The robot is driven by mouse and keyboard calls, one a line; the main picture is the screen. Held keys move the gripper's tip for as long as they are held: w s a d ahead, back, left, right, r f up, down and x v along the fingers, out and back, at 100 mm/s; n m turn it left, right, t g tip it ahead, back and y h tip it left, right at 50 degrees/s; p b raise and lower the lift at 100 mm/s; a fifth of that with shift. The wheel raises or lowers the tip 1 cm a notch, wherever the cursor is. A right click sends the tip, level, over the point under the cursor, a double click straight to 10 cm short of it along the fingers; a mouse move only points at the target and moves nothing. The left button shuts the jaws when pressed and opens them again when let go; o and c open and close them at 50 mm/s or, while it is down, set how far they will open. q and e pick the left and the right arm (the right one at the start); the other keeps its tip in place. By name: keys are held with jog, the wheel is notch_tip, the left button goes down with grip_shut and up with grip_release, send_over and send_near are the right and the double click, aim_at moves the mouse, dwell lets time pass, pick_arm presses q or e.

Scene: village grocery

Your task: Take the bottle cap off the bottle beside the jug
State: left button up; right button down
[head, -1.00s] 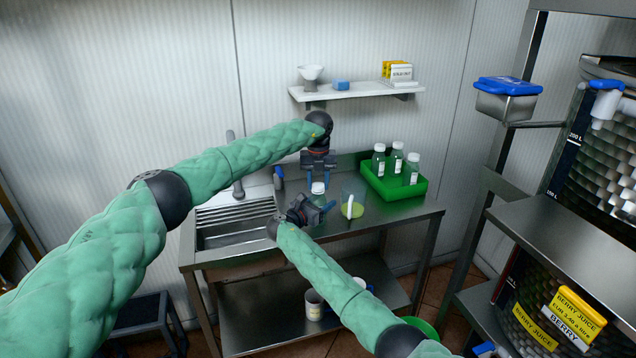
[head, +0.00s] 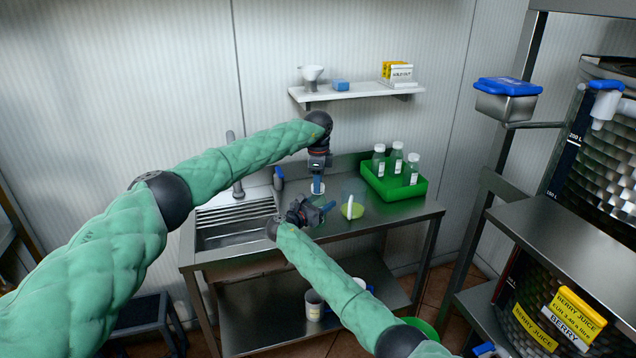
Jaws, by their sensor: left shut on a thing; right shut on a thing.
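The bottle stands on the steel counter left of the jug, mostly hidden by my grippers. Its white cap (head: 318,191) shows between the fingers of my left gripper (head: 318,187), which comes from above and is shut on the cap. My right gripper (head: 325,209) is low at the bottle's side and shut on the bottle; the contact itself is largely hidden. The clear jug (head: 352,209), with a white handle and yellow-green contents, stands just right of my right gripper's fingertips.
A green crate (head: 400,193) with several capped bottles stands at the counter's right. A sink (head: 235,238) with a tap (head: 237,178) is at the left. A wall shelf (head: 355,92) holds small items above. The counter's front right is clear.

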pick_arm(q)
jog(key=shift+w+n, duration=0.1)
jog(key=shift+n, duration=0.3)
jog(key=shift+a, duration=0.1)
jog(key=shift+r, duration=0.2)
jog(key=shift+r, duration=0.7)
jog(key=shift+r, duration=0.25)
jog(key=shift+r, duration=1.95)
pick_arm(e)
jog(key=shift+c, duration=2.4)
grip_release()
jog(key=shift+s, duration=0.1)
